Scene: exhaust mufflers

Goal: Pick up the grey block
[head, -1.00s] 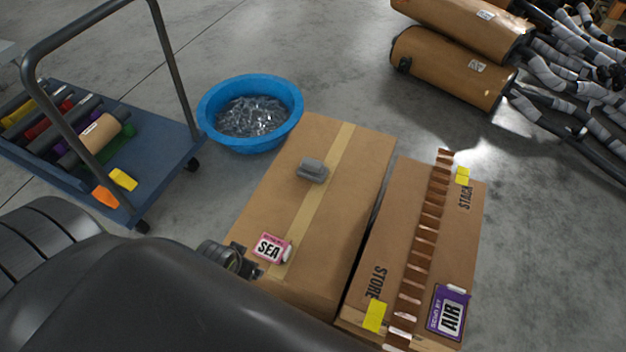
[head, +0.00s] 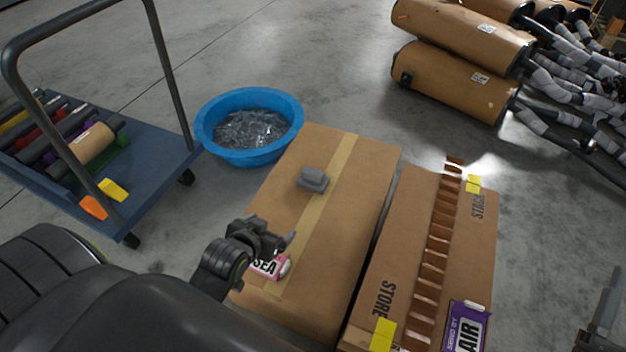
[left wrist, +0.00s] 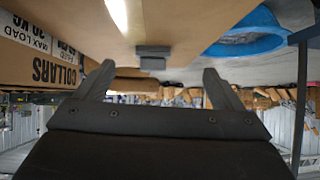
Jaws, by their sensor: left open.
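The grey block (head: 312,180) lies on top of the left cardboard box (head: 290,222), on its tape strip near the far half. It also shows in the left wrist view (left wrist: 153,57), ahead of and between the two fingers. My left gripper (head: 289,244) is over the near part of the same box, beside and partly over the pink SEA label (head: 268,267). It is open and empty, apart from the block. At the lower right edge of the head view, a dark part of my right arm shows; its fingertips cannot be made out.
A second box (head: 400,255) with a row of brown strips stands to the right. A blue tub (head: 203,128) is behind the left box. A blue cart (head: 150,190) with rollers is at left. Wrapped mufflers (head: 455,80) lie at the back right, with bare floor between.

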